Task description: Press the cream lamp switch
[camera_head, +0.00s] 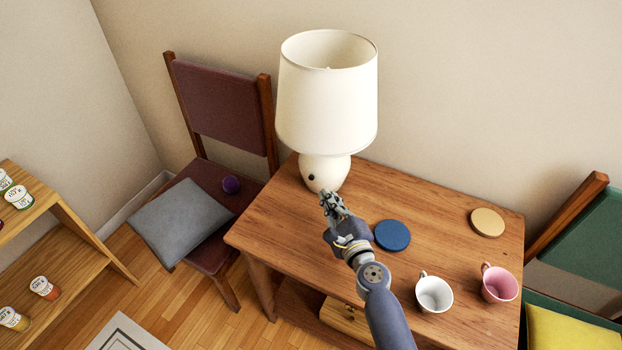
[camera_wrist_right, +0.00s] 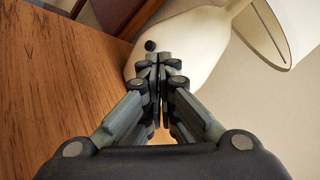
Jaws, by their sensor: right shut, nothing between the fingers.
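The cream lamp (camera_head: 326,110) stands upright at the back left of the wooden table, with a wide shade over a rounded base (camera_head: 335,171). A small dark round switch (camera_head: 311,177) sits on the front left of the base. It also shows in the right wrist view (camera_wrist_right: 151,45), just beyond and slightly left of the fingertips. My right gripper (camera_head: 328,196) is shut and empty, close in front of the base and a little below the switch. In the right wrist view, its fingertips (camera_wrist_right: 163,62) overlap the base; I cannot tell whether they touch it. My left gripper is not in view.
A blue disc (camera_head: 392,235) lies right of my right gripper on the table (camera_head: 290,240). A tan disc (camera_head: 487,222), a white cup (camera_head: 434,294) and a pink cup (camera_head: 499,284) are farther right. A chair (camera_head: 222,110) stands behind left.

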